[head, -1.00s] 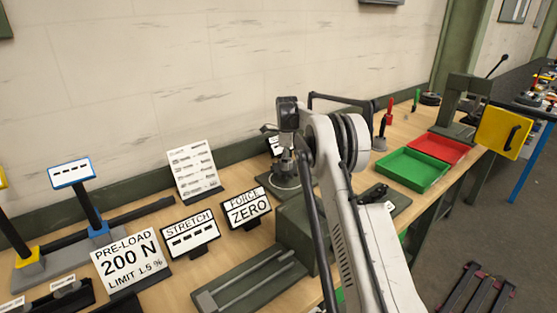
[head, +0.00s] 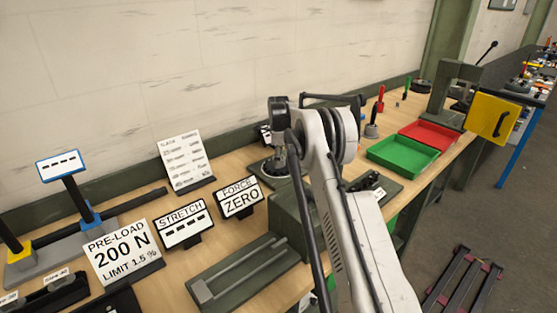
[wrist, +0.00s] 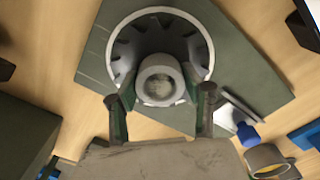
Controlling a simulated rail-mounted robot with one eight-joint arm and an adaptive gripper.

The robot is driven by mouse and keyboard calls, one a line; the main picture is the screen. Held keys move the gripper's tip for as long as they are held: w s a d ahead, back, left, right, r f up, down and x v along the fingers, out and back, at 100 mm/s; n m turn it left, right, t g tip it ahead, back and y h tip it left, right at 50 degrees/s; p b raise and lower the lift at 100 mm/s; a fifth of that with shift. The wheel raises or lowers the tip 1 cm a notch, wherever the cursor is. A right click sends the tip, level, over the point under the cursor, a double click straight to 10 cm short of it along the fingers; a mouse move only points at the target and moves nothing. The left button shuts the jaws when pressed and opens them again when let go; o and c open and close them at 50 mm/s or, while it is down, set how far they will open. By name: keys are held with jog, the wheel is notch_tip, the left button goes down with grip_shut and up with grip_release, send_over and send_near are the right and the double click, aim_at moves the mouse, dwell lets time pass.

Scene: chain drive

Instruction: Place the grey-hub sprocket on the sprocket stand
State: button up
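In the wrist view a round toothed part with a pale rim (wrist: 205,48) and a grey ring-shaped hub (wrist: 160,82) lies in front of me, over a dark green plate (wrist: 240,60). It seems to be the grey-hub sprocket. My gripper (wrist: 160,92) has one finger on each side of the hub, close to it. Whether the fingers press on the hub is not clear. In the head view my gripper (head: 280,160) points down over a round base on a green plate at the bench's back; my arm hides part of it. I cannot tell which thing is the sprocket stand.
A green tray (head: 402,160) and a red tray (head: 432,137) lie to the right. Signs reading STRETCH (head: 184,224) and FORCE ZERO (head: 240,198) stand to the left. A dark block (head: 292,222) is in front. The wrist view shows a blue-tipped part (wrist: 247,134) at right.

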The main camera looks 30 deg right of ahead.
jog(key=o, duration=0.4)
notch_tip(320, 180, up, 13)
jog(key=s+a+r+n+t, duration=0.2)
jog(key=s+a+r+n, duration=0.5)
jog(key=r, duration=0.5)
jog(key=s+a+r+n+t, duration=0.1)
jog(key=s+a+r+n, duration=0.2)
jog(key=s, duration=0.4)
jog(key=s+a+r+n, duration=0.2)
jog(key=s+a+r, duration=0.2)
jog(key=s+a, duration=0.25)
jog(key=s+a+f+n+t, duration=0.1)
jog(key=s+a+n, duration=0.15)
jog(key=s, duration=0.55)
jog(key=s+a+n+t, duration=0.1)
jog(key=s+a+n, duration=0.15)
jog(key=s, duration=0.55)
jog(key=s+a+f+n, duration=0.1)
jog(key=s+f+n, duration=0.1)
jog(key=s, duration=0.3)
jog(key=s+a+f+n+t, duration=0.1)
jog(key=s+f+n, duration=0.1)
jog(key=s+f, duration=0.2)
jog(key=s+a+f+n+t, duration=0.1)
jog(key=s+f+n, duration=0.2)
jog(key=s, duration=0.4)
jog(key=shift+a+f, duration=0.35)
jog(key=shift+f, duration=0.2)
